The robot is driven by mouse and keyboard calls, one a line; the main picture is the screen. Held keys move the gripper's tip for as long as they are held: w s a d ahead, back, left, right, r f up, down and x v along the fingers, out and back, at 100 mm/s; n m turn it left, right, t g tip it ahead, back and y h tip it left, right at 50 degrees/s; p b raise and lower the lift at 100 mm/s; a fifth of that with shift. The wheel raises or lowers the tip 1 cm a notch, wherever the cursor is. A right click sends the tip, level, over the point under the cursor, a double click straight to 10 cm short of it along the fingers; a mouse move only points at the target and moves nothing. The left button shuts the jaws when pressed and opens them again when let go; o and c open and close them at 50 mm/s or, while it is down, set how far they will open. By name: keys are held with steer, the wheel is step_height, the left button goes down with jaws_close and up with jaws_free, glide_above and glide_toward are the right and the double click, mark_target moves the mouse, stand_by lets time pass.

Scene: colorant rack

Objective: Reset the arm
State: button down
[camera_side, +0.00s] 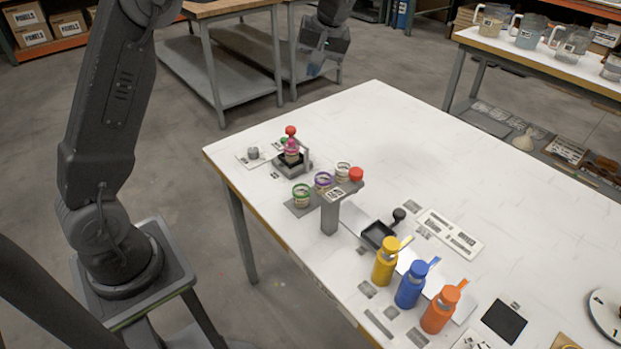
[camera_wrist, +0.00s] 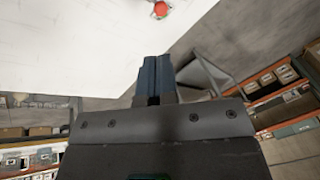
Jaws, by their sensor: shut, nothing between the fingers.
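My gripper (camera_side: 322,68) shows at the top of the side view, raised in the air beyond the far left part of the white table (camera_side: 430,150). In the wrist view, its two dark blue fingers (camera_wrist: 154,72) lie together, shut with nothing between them. They point toward the table's edge. A small red round thing (camera_wrist: 160,9) on the white surface shows past the fingers at the top of the wrist view. My gripper touches nothing that I can see.
A stand holds small jars (camera_side: 323,180) and a red ball-like cap (camera_side: 356,174). Behind it is a small device with a pink-banded jar (camera_side: 291,150). Yellow (camera_side: 385,262), blue (camera_side: 411,285) and orange (camera_side: 440,310) bottles stand in front. The table's back middle is clear.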

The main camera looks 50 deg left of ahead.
steer(key=s+d+r+m+t+h, duration=0.15)
steer(key=s+d+r+m, duration=0.3)
steer(key=s, duration=0.45)
steer(key=s+d+f+m+t+h, duration=0.1)
steer(key=s+d+f+m+t, duration=0.1)
steer(key=s, duration=0.7)
steer(key=s+d+f+m+t+h, duration=0.1)
steer(key=s+d+f+m+t, duration=0.2)
steer(key=s, duration=0.7)
steer(key=shift+d+m, duration=0.55)
steer(key=shift+d, duration=0.45)
steer(key=shift+w+h, duration=0.1)
steer(key=shift+h, duration=0.15)
